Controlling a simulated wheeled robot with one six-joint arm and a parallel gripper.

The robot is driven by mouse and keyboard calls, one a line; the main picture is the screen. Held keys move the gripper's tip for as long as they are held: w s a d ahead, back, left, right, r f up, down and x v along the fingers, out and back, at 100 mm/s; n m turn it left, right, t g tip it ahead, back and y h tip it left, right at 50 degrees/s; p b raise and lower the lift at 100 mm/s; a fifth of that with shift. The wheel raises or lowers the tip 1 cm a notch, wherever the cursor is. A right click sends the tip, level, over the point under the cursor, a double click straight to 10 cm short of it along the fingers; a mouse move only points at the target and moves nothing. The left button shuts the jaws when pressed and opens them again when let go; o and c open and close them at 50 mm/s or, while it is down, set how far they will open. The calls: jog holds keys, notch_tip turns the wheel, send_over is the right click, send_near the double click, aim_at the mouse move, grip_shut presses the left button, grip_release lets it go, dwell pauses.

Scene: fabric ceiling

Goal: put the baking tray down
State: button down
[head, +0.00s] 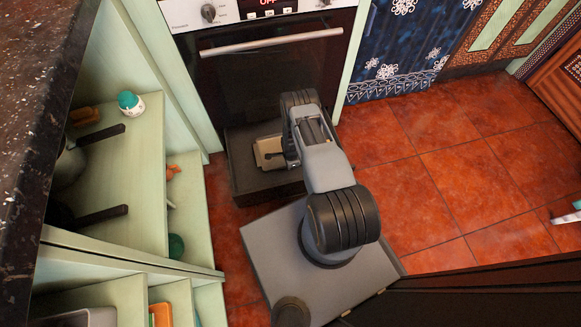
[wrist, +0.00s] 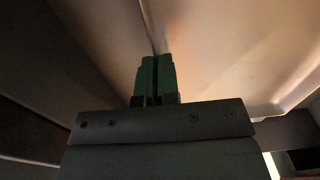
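The baking tray (head: 270,152) is a small pale beige patch in the head view, inside the open drawer below the oven, partly hidden by my arm. In the wrist view the tray (wrist: 225,45) fills the upper right as a pale, warm-lit surface with a raised rim. My gripper (wrist: 157,75) has its two green fingertips almost together, with the tray's thin edge running down between them. In the head view my gripper (head: 290,160) is at the tray's right side, its fingertips hidden. I cannot tell whether the tray touches the drawer floor.
The dark drawer (head: 240,170) stands open under the oven (head: 270,75), whose door is shut. On the left, open green shelves (head: 120,190) hold pans with dark handles and a small teal-topped jar (head: 130,102). The red tiled floor (head: 440,180) on the right is mostly clear.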

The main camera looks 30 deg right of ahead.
jog(key=shift+f+b, duration=0.3)
jog(key=shift+f, duration=0.8)
jog(key=shift+f, duration=0.1)
jog(key=c, duration=1.8)
grip_release()
jog(key=shift+f, duration=0.1)
jog(key=o, duration=0.4)
jog(key=shift+o, duration=0.2)
